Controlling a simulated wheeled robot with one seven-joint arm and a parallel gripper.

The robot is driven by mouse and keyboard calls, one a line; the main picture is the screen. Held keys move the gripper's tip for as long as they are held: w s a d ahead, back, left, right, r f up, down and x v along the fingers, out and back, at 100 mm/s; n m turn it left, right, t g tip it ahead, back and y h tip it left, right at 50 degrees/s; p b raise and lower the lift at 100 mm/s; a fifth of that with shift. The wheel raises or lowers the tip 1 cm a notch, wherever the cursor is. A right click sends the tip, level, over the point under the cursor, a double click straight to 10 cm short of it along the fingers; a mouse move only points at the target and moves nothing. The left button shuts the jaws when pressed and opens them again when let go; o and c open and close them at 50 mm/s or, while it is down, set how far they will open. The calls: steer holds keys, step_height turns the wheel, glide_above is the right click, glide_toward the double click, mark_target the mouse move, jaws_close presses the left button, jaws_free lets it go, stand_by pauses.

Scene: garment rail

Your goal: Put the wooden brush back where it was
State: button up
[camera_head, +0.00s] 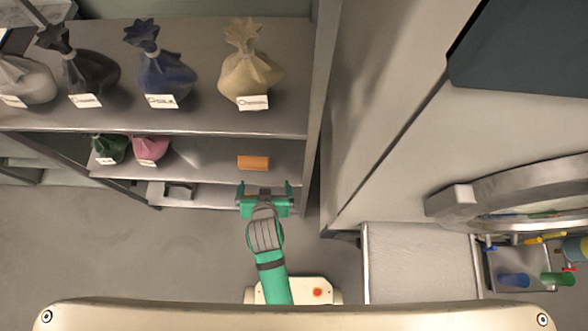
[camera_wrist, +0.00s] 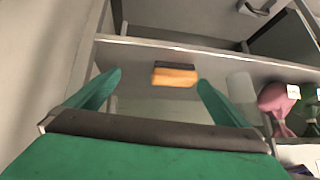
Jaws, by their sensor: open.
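The wooden brush (camera_head: 253,162), an orange-brown block, lies on the middle shelf of the rack in the head view. In the wrist view the brush (camera_wrist: 175,75) shows a dark strip along one long side and sits between the lines of my two fingers, ahead of them. My gripper (camera_head: 265,188) is green, open and empty. It is at the front of the shelving, just in front of the brush and apart from it. In the wrist view the fingers of my gripper (camera_wrist: 160,90) are spread wide.
A pink bag (camera_head: 150,148) and a green bag (camera_head: 109,148) stand left on the brush's shelf. Several tied bags, including a beige one (camera_head: 247,75), stand on the shelf above. The rack's side panel (camera_head: 318,90) is close on the right. Free shelf lies left of the brush.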

steer(key=s+d+r+t, duration=0.3)
steer(key=s+d+r, duration=0.1)
steer(key=s+r, duration=0.3)
steer(key=s+d+r+t+h, duration=0.1)
steer(key=s+d+r+t, duration=0.3)
steer(key=s+r, duration=0.3)
steer(key=s+d, duration=0.1)
steer(key=s, duration=0.2)
steer(key=shift+d+r, duration=0.2)
